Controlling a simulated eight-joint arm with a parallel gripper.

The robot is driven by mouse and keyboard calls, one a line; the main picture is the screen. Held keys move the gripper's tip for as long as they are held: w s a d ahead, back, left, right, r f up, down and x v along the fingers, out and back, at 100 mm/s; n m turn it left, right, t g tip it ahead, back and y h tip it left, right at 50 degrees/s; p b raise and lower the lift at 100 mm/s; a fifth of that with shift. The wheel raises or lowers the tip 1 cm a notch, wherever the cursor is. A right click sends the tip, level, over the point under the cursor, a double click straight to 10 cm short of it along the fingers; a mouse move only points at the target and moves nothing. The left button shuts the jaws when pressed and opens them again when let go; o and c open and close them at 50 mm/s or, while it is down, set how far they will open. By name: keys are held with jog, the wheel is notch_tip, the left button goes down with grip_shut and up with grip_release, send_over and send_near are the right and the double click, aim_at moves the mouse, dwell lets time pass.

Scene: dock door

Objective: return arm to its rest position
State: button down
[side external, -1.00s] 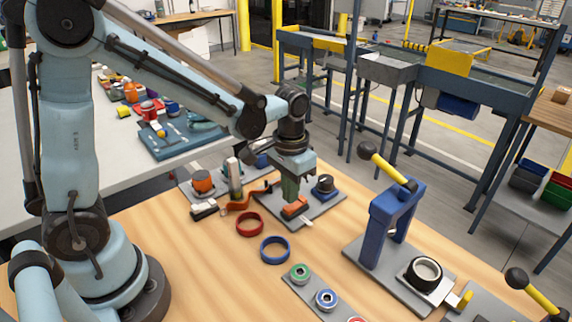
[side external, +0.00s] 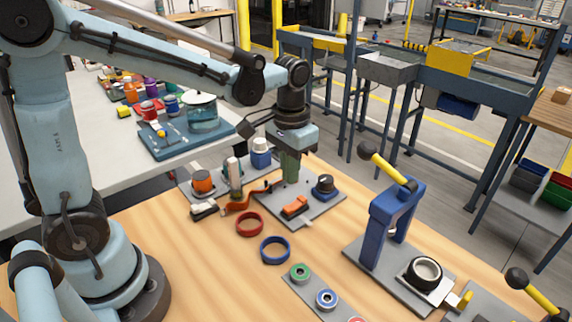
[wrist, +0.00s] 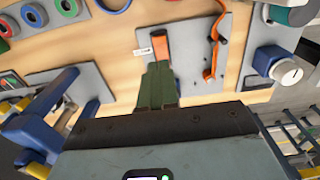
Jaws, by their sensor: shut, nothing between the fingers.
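My gripper (side external: 290,172) points down above the grey plate that carries an orange block (side external: 295,206). Its green fingers are together with nothing between them, and they stand apart from the block in the side view. In the wrist view the closed fingers (wrist: 158,78) appear in front of the plate, with the orange block (wrist: 160,45) showing just beyond their tips. My arm reaches from the left across the table.
A blue-and-white container (side external: 261,153) stands behind.

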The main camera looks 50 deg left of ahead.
jog(key=s+a+r+t, duration=0.2)
jog(key=s+r+t, duration=0.1)
jog(key=s+t, duration=0.4)
jog(key=shift+r, duration=0.15)
dwell(0.3)
